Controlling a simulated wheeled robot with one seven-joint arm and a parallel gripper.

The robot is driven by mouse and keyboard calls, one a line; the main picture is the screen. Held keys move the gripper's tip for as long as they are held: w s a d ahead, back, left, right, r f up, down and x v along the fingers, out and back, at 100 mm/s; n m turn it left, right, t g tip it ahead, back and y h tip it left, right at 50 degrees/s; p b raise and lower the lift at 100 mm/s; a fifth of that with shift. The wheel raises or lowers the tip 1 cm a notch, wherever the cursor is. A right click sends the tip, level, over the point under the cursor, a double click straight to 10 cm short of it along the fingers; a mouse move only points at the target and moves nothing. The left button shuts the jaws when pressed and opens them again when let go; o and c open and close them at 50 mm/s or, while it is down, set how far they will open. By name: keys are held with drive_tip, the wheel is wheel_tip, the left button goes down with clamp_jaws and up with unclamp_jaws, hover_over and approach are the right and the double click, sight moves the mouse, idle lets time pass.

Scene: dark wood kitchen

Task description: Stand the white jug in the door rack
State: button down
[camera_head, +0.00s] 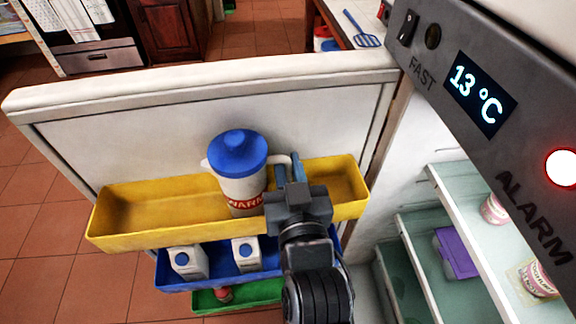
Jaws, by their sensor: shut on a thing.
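The white jug (238,187) has a blue lid and a red label reading "WARM". It is upright, with its lower part inside or just above the yellow door rack (150,213); I cannot tell whether its base touches the rack floor. My gripper (287,172) is at the jug's right side, shut on its white handle. The gripper body hides part of the rack's front wall and part of the handle.
The open fridge door (200,95) stands behind the racks. A blue rack (215,275) below holds two white cartons, and a green rack (265,292) is lowest. The yellow rack is free left of the jug. Fridge shelves (425,235) and the control panel (500,110) are at right.

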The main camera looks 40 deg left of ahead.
drive_tip(key=shift+r, duration=0.1)
drive_tip(key=c, duration=1)
unclamp_jaws()
drive_tip(key=shift+f, duration=0.2)
drive_tip(key=shift+c, duration=0.2)
drive_tip(key=shift+r, duration=0.1)
